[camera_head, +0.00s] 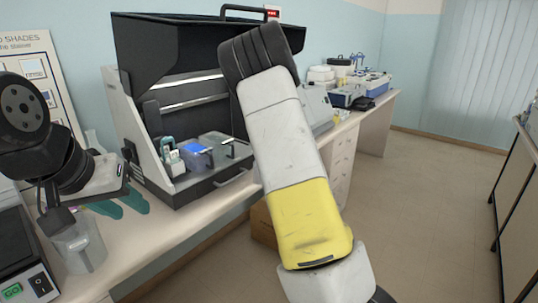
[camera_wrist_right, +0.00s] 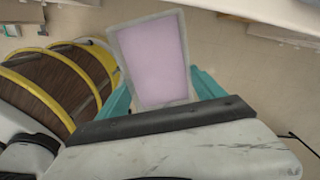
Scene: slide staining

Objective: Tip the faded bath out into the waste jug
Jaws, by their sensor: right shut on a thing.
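My right gripper (camera_wrist_right: 162,90) has its teal fingers on the two sides of a clear rectangular bath (camera_wrist_right: 152,60) with pale pink-lilac contents. The bath shows at the top middle of the right wrist view; its lower end is hidden behind the gripper. In the head view my right arm crosses the middle, and its gripper and the bath do not show. My left gripper (camera_head: 120,205) is over the bench at the left; the gap between its teal fingers is not clear. A clear jug-like vessel (camera_head: 82,250) stands just below it, partly covered by my left arm.
A black-topped hood (camera_head: 180,95) on the bench holds a blue-topped container (camera_head: 197,158) and small bottles (camera_head: 171,158). A device with a green GO button (camera_head: 20,270) is at the front left. Boxes and instruments fill the far bench.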

